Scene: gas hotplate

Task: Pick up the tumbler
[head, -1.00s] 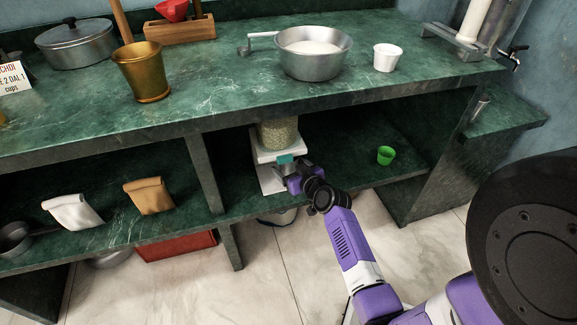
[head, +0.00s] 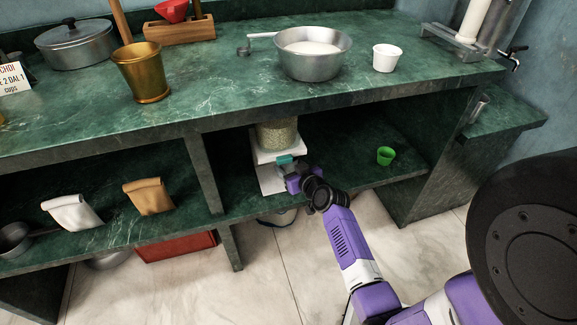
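No single thing is marked as the tumbler; several cup-like vessels are in the head view. A small green cup (head: 385,156) stands upright on the lower shelf, right of my gripper. A white cup (head: 384,58) stands on the countertop, right of the metal pan. A larger brass-coloured vessel (head: 142,73) stands on the countertop at left. My gripper (head: 287,164) is at the lower shelf's opening, in front of the white scale, apart from all three vessels. Its fingers are too small and too overlapped to read as open or shut.
A white scale (head: 268,179) bearing a grain-filled container (head: 278,134) stands just beyond my gripper. The countertop (head: 240,100) overhangs the lower shelf (head: 340,165). A shelf divider (head: 205,172) is to the left. The shelf between scale and green cup is clear.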

